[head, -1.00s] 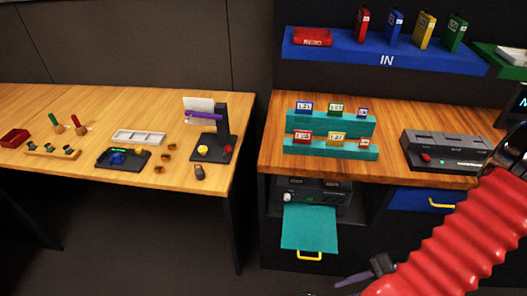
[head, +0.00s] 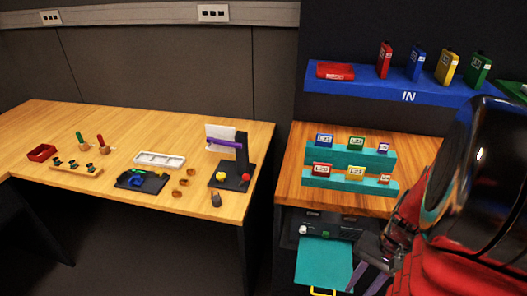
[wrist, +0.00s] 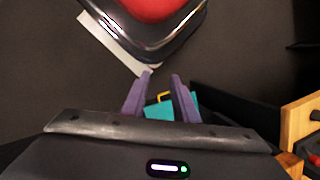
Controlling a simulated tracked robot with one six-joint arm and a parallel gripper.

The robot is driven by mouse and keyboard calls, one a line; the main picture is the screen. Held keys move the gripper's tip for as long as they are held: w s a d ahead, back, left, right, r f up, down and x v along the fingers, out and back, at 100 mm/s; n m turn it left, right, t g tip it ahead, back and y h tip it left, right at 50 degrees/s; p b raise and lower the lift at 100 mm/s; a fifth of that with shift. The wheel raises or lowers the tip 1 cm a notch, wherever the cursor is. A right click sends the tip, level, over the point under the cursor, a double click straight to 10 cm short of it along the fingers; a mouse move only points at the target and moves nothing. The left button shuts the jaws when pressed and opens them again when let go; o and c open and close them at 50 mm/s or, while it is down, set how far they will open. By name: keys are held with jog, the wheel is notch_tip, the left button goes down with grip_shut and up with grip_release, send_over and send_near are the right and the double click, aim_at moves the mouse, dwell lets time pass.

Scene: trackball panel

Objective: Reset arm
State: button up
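My gripper (head: 364,284) is low at the right of the head view, in front of the dark cabinet and beside the teal pull-out (head: 325,262). In the wrist view, the two purple fingers of my gripper (wrist: 161,76) stand apart with nothing between them, so it is open and empty. My red ribbed arm and a large dark glossy link fill the right of the head view. The trackball panel (head: 152,183), black with a blue ball (head: 137,182), lies on the left table, far from my gripper.
The left wooden table (head: 80,125) also carries a white tray (head: 160,159), a red box (head: 41,152) and a black stand (head: 236,174). Teal racks (head: 350,180) with labelled blocks stand on the right counter. A blue shelf (head: 350,88) hangs above. Dark floor lies below.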

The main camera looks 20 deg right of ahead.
jog(key=w+a+r+n+t+h, duration=0.1)
jog(key=w+a+r+n+t, duration=0.2)
jog(key=a+r, duration=0.6)
jog(key=w+a+r+n+t+h, duration=0.2)
jog(key=w+a+r+n+t, duration=0.1)
jog(key=a+r+n, duration=0.4)
jog(key=a+r, duration=0.3)
jog(key=r, duration=0.1)
jog(key=shift+w+r+h, duration=0.3)
jog(key=shift+w+r, duration=0.1)
jog(key=shift+a, duration=0.1)
dwell(0.8)
